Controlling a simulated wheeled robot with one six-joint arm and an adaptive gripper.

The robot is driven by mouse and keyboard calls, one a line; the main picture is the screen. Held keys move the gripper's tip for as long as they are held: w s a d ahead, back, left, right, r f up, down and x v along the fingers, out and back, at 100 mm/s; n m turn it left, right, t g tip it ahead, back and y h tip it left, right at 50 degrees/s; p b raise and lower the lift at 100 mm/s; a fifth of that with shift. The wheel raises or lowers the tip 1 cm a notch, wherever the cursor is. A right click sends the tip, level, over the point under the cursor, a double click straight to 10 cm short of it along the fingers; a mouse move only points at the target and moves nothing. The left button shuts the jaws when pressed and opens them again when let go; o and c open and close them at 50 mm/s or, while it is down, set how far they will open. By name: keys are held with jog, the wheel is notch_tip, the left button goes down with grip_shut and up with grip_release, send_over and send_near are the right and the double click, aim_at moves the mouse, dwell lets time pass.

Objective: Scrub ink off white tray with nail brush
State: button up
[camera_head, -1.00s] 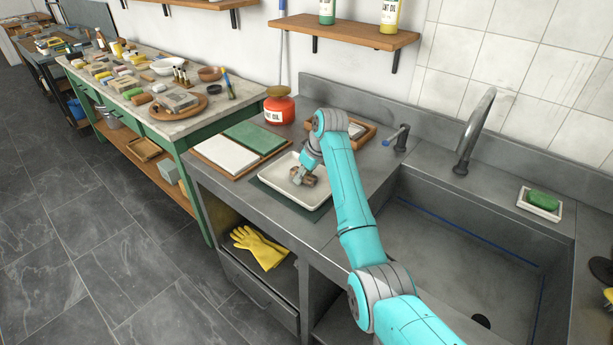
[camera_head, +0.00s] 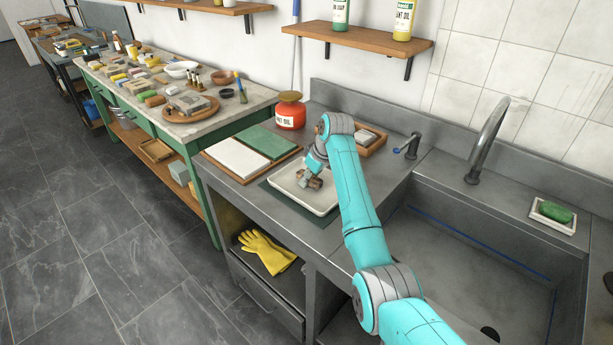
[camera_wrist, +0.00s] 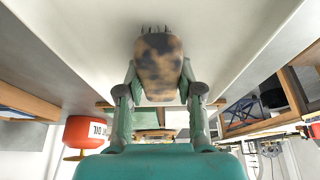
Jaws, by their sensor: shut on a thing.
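The white tray (camera_head: 322,206) lies on a dark green mat on the steel counter, left of the sink. My gripper (camera_head: 310,181) points down into the tray. It is shut on the nail brush (camera_wrist: 158,62), a rounded wooden block with dark stains, which lies between my two fingers in the wrist view. Its dark bristles face the pale tray surface, which fills the top of that view. I cannot tell whether the bristles touch the tray. I see no clear ink on the visible tray floor; my arm and gripper hide part of it.
A red plant-oil can (camera_head: 291,112) and a wooden box (camera_head: 373,146) stand behind the tray. A board with white and green pads (camera_head: 238,157) lies to its left. The sink basin (camera_head: 470,250) and tap (camera_head: 487,140) are on the right. Yellow gloves (camera_head: 265,252) lie on the shelf below.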

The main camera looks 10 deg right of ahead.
aim_at(318, 181)
jog(key=shift+s+d, duration=0.5)
jog(key=shift+s, duration=0.2)
jog(key=shift+s+d, duration=0.45)
jog(key=shift+s, duration=0.2)
jog(key=shift+w+a, duration=0.45)
jog(key=shift+w, duration=0.2)
jog(key=shift+w+a, duration=0.45)
jog(key=shift+w, duration=0.15)
jog(key=shift+w+a+f, duration=0.2)
jog(key=shift+w+a, duration=0.4)
jog(key=shift+w, duration=0.1)
jog(key=shift+s+d, duration=0.5)
jog(key=shift+s, duration=0.15)
jog(key=shift+s+d+r, duration=0.1)
jog(key=shift+s+d, duration=0.4)
jog(key=shift+s, duration=0.2)
jog(key=shift+s+d+r, duration=0.1)
jog(key=shift+s+d, duration=0.4)
jog(key=shift+s, duration=0.15)
jog(key=shift+r, duration=4.1)
